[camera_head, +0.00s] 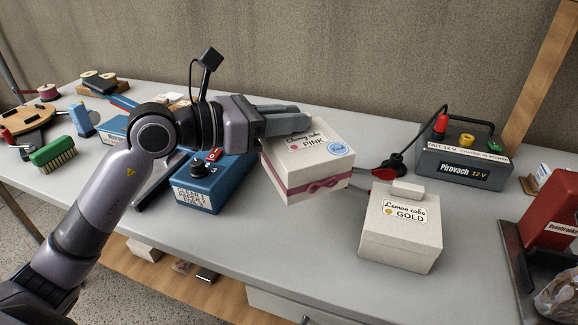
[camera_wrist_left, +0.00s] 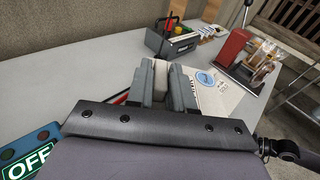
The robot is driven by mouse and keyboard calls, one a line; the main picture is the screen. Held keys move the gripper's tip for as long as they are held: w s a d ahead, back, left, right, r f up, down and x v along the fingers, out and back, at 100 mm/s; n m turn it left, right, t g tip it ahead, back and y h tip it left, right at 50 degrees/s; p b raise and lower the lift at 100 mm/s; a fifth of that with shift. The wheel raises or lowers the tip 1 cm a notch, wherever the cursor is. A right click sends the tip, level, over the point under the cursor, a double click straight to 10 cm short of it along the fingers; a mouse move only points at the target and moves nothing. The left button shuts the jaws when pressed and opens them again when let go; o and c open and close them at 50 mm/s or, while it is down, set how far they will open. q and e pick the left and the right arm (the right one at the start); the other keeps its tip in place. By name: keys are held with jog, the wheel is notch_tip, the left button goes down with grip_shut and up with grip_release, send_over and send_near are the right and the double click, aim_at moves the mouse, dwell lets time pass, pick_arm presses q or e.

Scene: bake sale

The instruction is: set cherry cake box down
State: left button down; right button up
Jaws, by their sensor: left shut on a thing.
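The cherry cake box (camera_head: 307,165) is white with a pink ribbon, a "PINK" label and a round blue sticker. My left gripper (camera_head: 302,118) is shut at its top, and the fingers hide part of the lid. In the left wrist view the gripper (camera_wrist_left: 160,78) grips a pale upright piece on the lid, and the box top (camera_wrist_left: 232,100) with its blue sticker shows beside the fingers. The box looks slightly tilted in the head view; I cannot tell whether its base touches the table. My right gripper is not in view.
The lemon cake box (camera_head: 400,240) labelled "GOLD" stands on the grey table (camera_head: 290,260) to the right. A blue switch box (camera_head: 215,185) is close on the left. A Pirovach battery unit (camera_head: 462,165) with cables and clamps is behind right. A red device (camera_head: 552,215) stands far right.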

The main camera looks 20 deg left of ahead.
pick_arm(q)
notch_tip(320, 180, down, 8)
jog(key=shift+f+b, duration=0.1)
jog(key=shift+b, duration=0.7)
jog(key=c, duration=1)
grip_release()
jog(key=shift+a, duration=0.1)
jog(key=b+v, duration=0.1)
jog(key=v, duration=1)
jog(key=shift+s+a, duration=0.3)
jog(key=shift+s, duration=0.1)
